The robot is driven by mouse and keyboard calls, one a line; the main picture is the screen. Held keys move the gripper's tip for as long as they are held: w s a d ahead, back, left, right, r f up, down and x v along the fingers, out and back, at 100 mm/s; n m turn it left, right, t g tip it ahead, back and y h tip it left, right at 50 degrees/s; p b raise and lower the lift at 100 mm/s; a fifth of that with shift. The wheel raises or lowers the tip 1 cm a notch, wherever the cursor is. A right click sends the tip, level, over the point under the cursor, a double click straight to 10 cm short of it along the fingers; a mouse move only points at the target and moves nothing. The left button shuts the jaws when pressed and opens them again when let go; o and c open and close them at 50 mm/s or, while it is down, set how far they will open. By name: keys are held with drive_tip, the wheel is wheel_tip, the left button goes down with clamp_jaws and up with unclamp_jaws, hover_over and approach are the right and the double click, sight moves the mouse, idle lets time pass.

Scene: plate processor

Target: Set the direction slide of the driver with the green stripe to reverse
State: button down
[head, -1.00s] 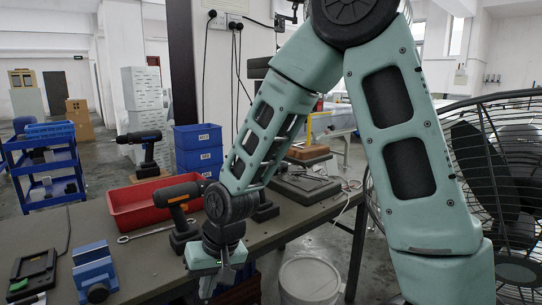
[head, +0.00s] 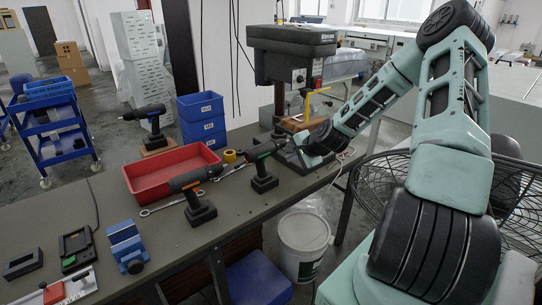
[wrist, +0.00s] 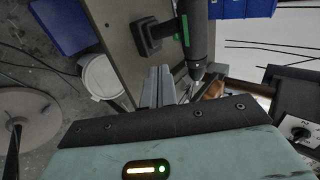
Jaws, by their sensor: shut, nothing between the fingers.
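The driver with the green stripe (head: 262,166) stands upright on its battery base on the bench, right of the orange-marked driver. It also shows in the wrist view (wrist: 199,35) at the top, with green marks on its dark body. I cannot make out its direction slide. My gripper (wrist: 157,82) is shut and empty; in the wrist view its fingers lie just below the driver and look apart from it. In the head view my gripper (head: 302,156) is right of the driver, in front of the drill press.
An orange-marked driver (head: 192,196) and another driver (head: 150,124) on a wooden block stand on the bench. A red tray (head: 170,174), wrenches, yellow tape (head: 230,155) and blue bins (head: 201,120) are near. The drill press (head: 290,55) stands behind; a white bucket (head: 303,245) is below.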

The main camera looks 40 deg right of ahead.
drive_tip(key=p, duration=0.4)
approach(264, 164)
drive_tip(key=x, duration=0.3)
drive_tip(key=shift+w+f+p, duration=0.3)
drive_tip(key=shift+p, duration=0.1)
